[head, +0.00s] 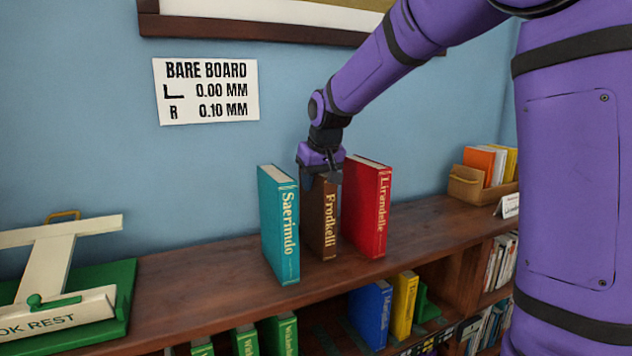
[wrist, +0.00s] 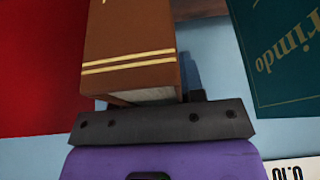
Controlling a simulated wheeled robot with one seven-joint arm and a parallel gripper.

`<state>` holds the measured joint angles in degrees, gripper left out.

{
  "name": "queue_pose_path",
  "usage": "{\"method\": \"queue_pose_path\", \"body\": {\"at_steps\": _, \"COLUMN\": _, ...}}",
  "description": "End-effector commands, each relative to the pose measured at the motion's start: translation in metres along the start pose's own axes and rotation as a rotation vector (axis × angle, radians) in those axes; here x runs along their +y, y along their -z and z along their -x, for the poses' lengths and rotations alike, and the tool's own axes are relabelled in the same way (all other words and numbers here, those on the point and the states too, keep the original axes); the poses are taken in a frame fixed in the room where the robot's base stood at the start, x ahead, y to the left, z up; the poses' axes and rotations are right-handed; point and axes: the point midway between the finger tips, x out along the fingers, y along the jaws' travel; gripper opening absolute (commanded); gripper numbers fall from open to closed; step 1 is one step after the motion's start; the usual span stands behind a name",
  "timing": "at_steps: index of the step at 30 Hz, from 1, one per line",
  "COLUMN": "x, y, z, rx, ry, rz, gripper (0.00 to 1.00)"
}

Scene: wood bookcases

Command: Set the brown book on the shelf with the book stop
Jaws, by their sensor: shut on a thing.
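The brown book (head: 327,222), lettered "Frodkelli", is upright on or just above the bookcase top; I cannot tell if its base touches. It is between a teal book (head: 280,225) on the left and a red book (head: 367,208) on the right. My gripper (head: 322,178) comes from above and is shut on its upper end. In the wrist view the brown book (wrist: 130,45) reaches up to the dark gripper bar, with gaps to both neighbours. A green piece (head: 425,303), apparently the book stop, is on a lower shelf right of a yellow book (head: 404,304) and a blue book (head: 371,313).
A green book rest (head: 110,290) lies at the left of the wooden top (head: 190,285). A box of books (head: 466,187) and a small card stand at the right. Several green books (head: 277,336) fill the lower left shelf. A sign (head: 206,91) hangs on the wall.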

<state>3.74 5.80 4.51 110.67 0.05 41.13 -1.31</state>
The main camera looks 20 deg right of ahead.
Motion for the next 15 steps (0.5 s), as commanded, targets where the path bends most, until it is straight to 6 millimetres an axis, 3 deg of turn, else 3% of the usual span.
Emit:
{"method": "queue_pose_path", "body": {"at_steps": 11, "x": 0.0, "y": -0.0014, "z": -0.0036, "rx": 0.002, "ry": 0.0, "rz": 0.0, "gripper": 0.0}}
{"method": "queue_pose_path", "body": {"at_steps": 12, "x": -0.0001, "y": -0.0021, "z": -0.0047, "rx": 0.0, "ry": 0.0, "rz": 0.0, "gripper": 0.38}}
{"method": "queue_pose_path", "body": {"at_steps": 15, "x": 0.0, "y": -0.002, "z": -0.0044, "rx": 0.001, "ry": 0.0, "rz": 0.0, "gripper": 0.61}}
